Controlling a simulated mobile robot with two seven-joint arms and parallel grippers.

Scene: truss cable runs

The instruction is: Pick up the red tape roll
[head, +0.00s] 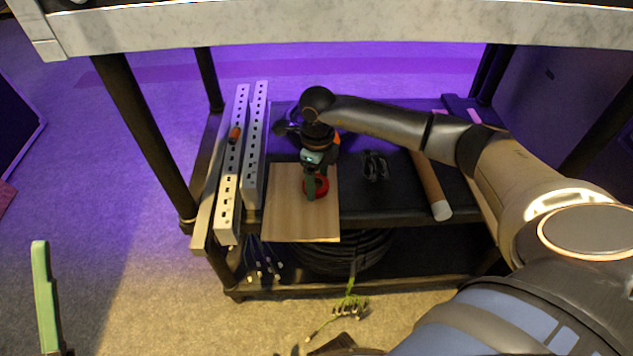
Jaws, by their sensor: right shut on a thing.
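The red tape roll (321,186) is on the wooden board (285,225) on the middle shelf of the cart. My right gripper (312,188) reaches down over the board from the right and is shut on the red tape roll. Its fingers cover part of the roll. I cannot tell whether the roll touches the board or is slightly above it. A green finger of my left gripper (43,290) shows at the lower left, over the floor and away from the cart. Whether that gripper is open cannot be seen.
Perforated metal rails (233,165) lie left of the board, with a small orange-handled item (234,134) on them. Black clips (375,166) and a brown tube (431,186) lie to the right. The cart's pale top (330,28) overhangs the shelf. Coiled black cable (340,256) sits below.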

